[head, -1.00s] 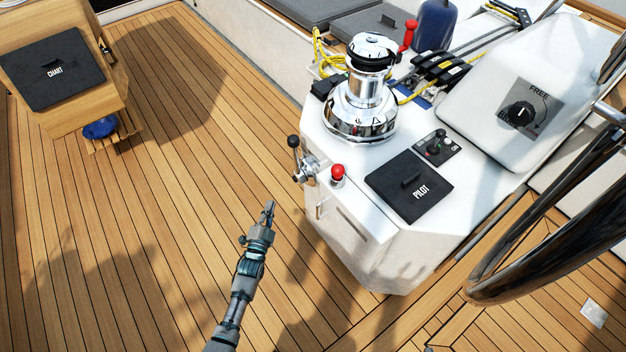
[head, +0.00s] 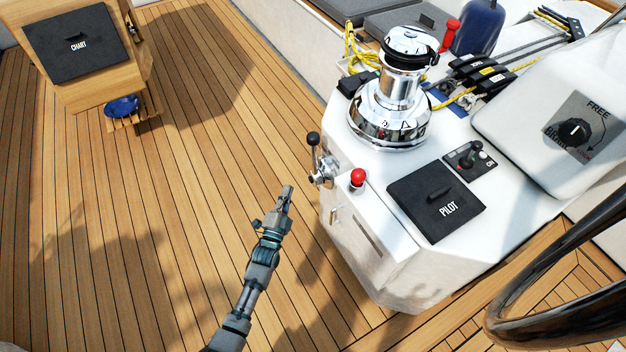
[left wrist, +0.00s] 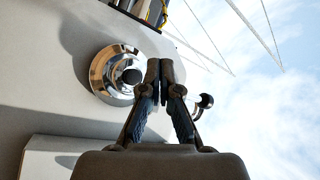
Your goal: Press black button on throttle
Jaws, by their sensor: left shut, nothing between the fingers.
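The throttle (head: 323,172) is a chrome hub and lever on the left side of the white console, with a black ball knob (head: 313,138) on top. My left gripper (head: 287,189) is shut and empty, left of and slightly below the throttle in the head view, with a gap in the picture. In the left wrist view my shut fingers (left wrist: 166,70) point up beside a round chrome fitting (left wrist: 108,72) with a black round piece (left wrist: 132,76). A dark ball (left wrist: 206,101) shows right of the fingers. I cannot tell which is the button. My right gripper is out of view.
A red knob (head: 358,177) stands on the console's near corner beside the throttle. A chrome winch (head: 388,110) and the PILOT cover (head: 436,199) are on the console top. A black wheel rim (head: 560,310) is at right. The wooden deck (head: 190,190) left of my arm is open.

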